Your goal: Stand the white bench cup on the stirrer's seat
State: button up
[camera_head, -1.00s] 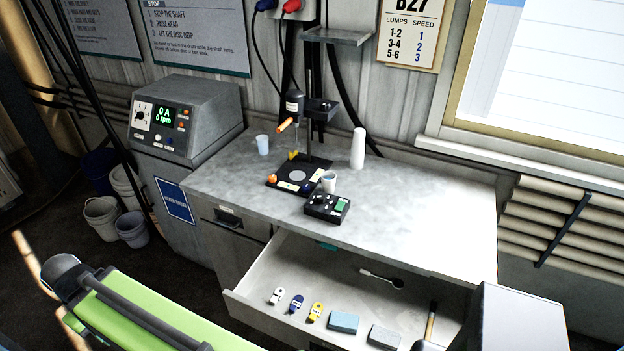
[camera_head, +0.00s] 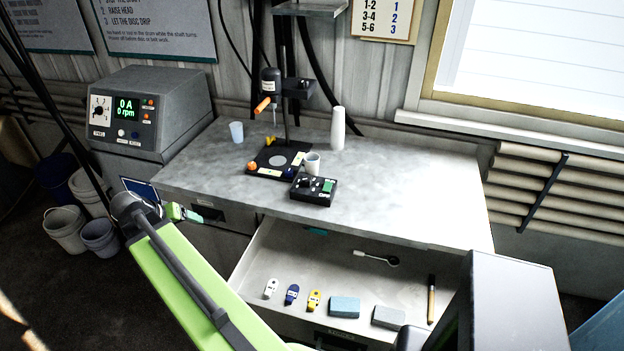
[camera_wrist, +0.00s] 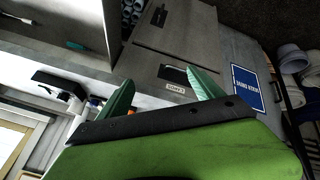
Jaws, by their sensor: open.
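A white cup (camera_head: 312,163) stands upright on the bench, at the right edge of the stirrer's base and behind the small black control box. A second, pale bluish cup (camera_head: 236,132) stands upright left of the stirrer. The stirrer (camera_head: 270,85) has a black base with a round grey seat (camera_head: 279,160); nothing stands on the seat. In the wrist view my gripper (camera_wrist: 162,92) is open, with two green fingers apart and nothing between them. In the head view its green tip shows at the bench's front left, below and left of both cups.
The black control box (camera_head: 313,188) sits in front of the stirrer base. A tall white cylinder (camera_head: 338,129) stands behind right. An open drawer (camera_head: 262,262) juts out below the bench, holding clips, blocks and a spoon. The bench's right side (camera_head: 410,190) is clear.

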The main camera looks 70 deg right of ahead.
jog(key=s+d+m+g+h+b, duration=0.1)
jog(key=s+d+m+h+b, duration=0.3)
jog(key=d, duration=0.6)
jog(key=s+d+m+g, duration=0.25)
jog(key=s+d, duration=0.45)
jog(key=d, duration=0.4)
jog(key=m+g+h+b, duration=0.2)
jog(key=m+h, duration=0.1)
jog(key=m, duration=0.1)
send_near(316, 158)
jog(key=shift+t, duration=0.25)
jog(key=b+x, duration=0.1)
jog(key=x, duration=0.1)
jog(key=b+x, duration=0.2)
jog(key=shift+s+d+r, duration=0.15)
jog(key=shift+s+r, duration=0.05)
jog(key=shift+s, duration=0.1)
jog(key=shift+s+d, duration=0.2)
jog(key=shift+d, duration=0.3)
jog(key=x, duration=0.1)
jog(key=b+x, duration=0.1)
jog(key=x, duration=0.1)
jog(key=f+b+x, duration=0.1)
jog(key=shift+w+d, duration=0.15)
jog(key=shift+w, duration=0.05)
jog(key=shift+s+d+f+b, duration=0.1)
jog(key=shift+s+d+b, duration=0.05)
jog(key=shift+d+b, duration=0.2)
jog(key=shift+a, duration=0.1)
